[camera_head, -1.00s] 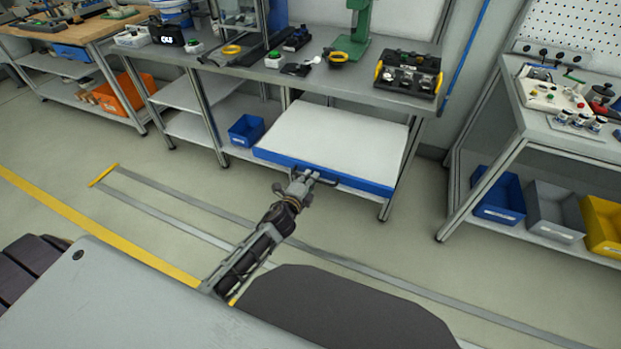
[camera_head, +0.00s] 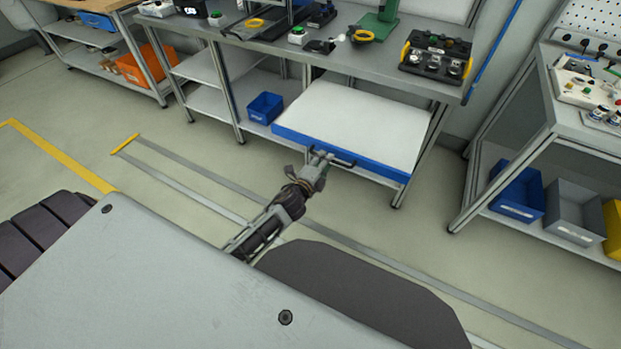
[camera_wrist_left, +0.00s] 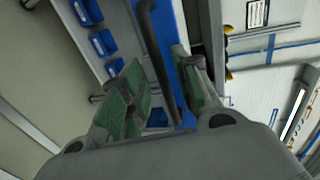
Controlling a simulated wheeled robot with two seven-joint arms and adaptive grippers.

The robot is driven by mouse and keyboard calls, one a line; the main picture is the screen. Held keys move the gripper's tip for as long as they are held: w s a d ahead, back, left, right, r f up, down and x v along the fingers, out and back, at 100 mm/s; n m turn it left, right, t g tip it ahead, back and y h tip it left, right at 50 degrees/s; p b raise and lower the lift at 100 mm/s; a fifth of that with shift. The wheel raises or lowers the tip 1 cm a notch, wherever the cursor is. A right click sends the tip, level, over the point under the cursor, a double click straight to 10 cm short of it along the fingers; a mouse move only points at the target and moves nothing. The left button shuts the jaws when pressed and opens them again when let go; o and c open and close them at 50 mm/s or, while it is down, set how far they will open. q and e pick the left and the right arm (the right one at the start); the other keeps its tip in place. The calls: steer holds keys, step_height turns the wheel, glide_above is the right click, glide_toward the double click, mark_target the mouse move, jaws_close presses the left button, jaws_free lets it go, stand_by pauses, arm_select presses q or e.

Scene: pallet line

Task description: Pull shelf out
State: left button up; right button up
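The pull-out shelf (camera_head: 350,118) is a white board with a blue front edge, low under the workbench. It juts out a little past the tabletop. Its dark handle (camera_head: 344,162) is on the blue front. My left gripper (camera_head: 321,156) is at the left end of the handle. In the left wrist view the fingers of my left gripper (camera_wrist_left: 158,60) are apart, with green pads, and the dark handle (camera_wrist_left: 160,62) runs between them. I see a gap on the handle's sides; contact is not clear. My right gripper is not in view.
A blue bin (camera_head: 265,107) sits left of the shelf. The workbench (camera_head: 345,62) holds tools and a green stand. Another bench (camera_head: 580,140) on the right has blue, grey and yellow bins below. The floor (camera_head: 180,165) in front is clear, with painted lines.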

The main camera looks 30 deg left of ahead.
arm_select(q)
steer(key=v, duration=1)
stand_by(0.4)
stand_by(0.8)
